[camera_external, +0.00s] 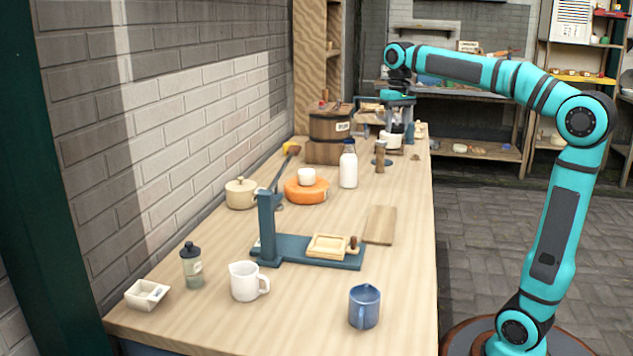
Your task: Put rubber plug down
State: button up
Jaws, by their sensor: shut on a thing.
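My gripper (397,112) is at the far end of the wooden table (330,211), pointing down just above or in front of a white pot (391,140). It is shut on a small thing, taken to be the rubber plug. The plug itself is too small and too hidden by the fingers to make out. I cannot tell whether it touches anything below.
A wooden churn (329,125) stands left of my gripper, with a brown cylinder (380,152) and a milk bottle (348,165) nearer. A blue press (267,230), white jug (245,281) and blue mug (364,306) stand in front.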

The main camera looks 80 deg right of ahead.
jog(key=w+d+r, duration=0.2)
jog(key=w+d, duration=0.1)
jog(key=w, duration=0.7)
jog(key=w+d+r, duration=0.1)
jog(key=w+d, duration=0.2)
jog(key=w, duration=0.7)
send_over(284, 179)
notch_tip(284, 179, down, 4)
jog(key=shift+n, duration=0.3)
jog(key=f, duration=2)
jog(key=shift+a+f, duration=0.3)
jog(key=shift+f, duration=0.1)
jog(key=shift+f, duration=0.15)
jog(key=o, duration=1)
notch_tip(284, 179, up, 12)
jog(key=shift+r, duration=0.15)
